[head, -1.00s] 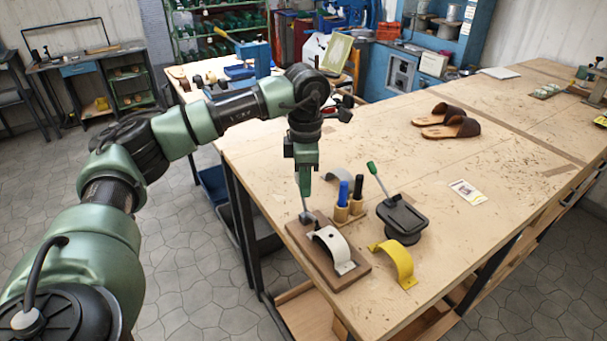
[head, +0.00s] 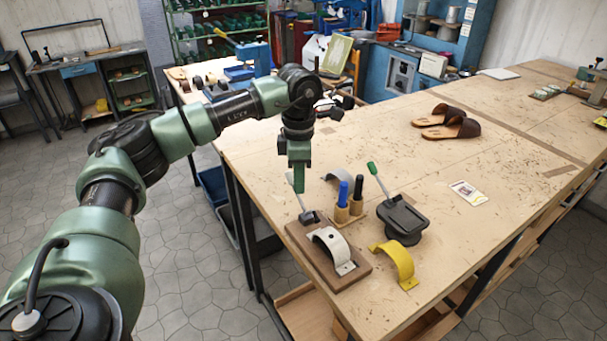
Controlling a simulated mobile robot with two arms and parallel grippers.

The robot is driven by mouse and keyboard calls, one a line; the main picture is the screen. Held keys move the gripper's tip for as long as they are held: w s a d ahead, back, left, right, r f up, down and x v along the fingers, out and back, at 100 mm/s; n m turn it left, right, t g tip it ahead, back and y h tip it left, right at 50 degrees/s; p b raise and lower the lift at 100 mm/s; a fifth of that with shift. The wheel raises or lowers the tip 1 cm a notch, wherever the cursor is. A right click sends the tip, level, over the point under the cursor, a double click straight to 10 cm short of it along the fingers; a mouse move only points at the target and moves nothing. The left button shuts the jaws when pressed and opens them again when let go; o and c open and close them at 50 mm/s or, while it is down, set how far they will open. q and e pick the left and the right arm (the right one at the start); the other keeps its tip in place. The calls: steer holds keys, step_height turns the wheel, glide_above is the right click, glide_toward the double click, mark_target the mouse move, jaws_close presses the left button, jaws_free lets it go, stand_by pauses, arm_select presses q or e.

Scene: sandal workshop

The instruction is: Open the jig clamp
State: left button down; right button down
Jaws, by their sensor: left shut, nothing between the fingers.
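The jig is a brown wooden board (head: 347,282) near the table's front left corner, with a white arched strap form (head: 332,247) on it. A small metal clamp (head: 309,217) sits at the board's back end. Its thin lever (head: 299,199) stands up steeply, leaning a little left. My left gripper (head: 299,188) is shut and empty, pointing down at the lever's upper part. Whether it touches the lever I cannot tell. My right gripper is not in view.
Brown sandals (head: 447,124) lie farther back.

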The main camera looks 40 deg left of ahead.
arm_select(q)
step_height(320, 180, up, 8)
steer(key=d+p, duration=0.1)
steer(key=p, duration=0.4)
steer(key=shift+s+f, duration=0.2)
steer(key=shift+s, duration=0.05)
steer(key=shift+f, duration=0.1)
stand_by(0.4)
